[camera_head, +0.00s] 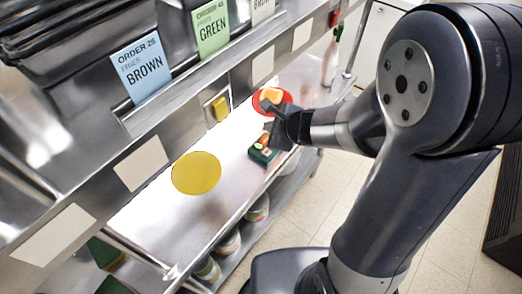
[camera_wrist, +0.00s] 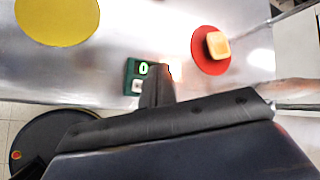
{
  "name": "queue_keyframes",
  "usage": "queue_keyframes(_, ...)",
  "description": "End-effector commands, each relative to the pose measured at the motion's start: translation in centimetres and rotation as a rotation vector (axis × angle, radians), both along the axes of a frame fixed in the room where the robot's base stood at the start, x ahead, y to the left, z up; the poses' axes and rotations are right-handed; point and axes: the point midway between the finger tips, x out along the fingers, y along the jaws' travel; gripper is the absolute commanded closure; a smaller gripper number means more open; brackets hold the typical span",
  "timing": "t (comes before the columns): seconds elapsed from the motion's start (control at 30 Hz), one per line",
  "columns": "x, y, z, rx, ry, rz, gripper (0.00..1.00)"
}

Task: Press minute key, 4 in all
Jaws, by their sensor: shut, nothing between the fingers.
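A small dark green key box (camera_head: 258,156) sits on the steel counter in the head view, partly behind my gripper. In the wrist view the box (camera_wrist: 129,78) shows a green key with a light ring (camera_wrist: 143,68) and a pale key (camera_wrist: 137,86) below it. I cannot read which is the minute key. My gripper (camera_wrist: 158,72) is shut and empty, its tips over the right part of the box and hiding it. In the head view my gripper (camera_head: 272,122) is just above the box. I cannot tell whether it touches a key.
A red disc (camera_head: 287,97) bears a yellow-orange block (camera_head: 270,94) beyond the box. A yellow disc (camera_head: 197,173) lies nearer on the counter. Order cards (camera_head: 141,70) stand on the ledge above. A bottle (camera_head: 330,62) stands at the far end. Containers (camera_head: 228,245) sit below.

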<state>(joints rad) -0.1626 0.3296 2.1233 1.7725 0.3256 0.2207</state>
Motion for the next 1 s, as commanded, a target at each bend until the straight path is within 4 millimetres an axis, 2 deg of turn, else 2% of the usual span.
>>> queue_keyframes(0.63,0.5,-0.2,-1.0,0.014,0.020,-0.047,1.00)
queue_keyframes(0.77,0.5,-0.2,-1.9,0.014,0.020,-0.047,1.00)
queue_keyframes(1.0,0.4,-0.2,-5.0,0.014,0.022,-0.047,1.00)
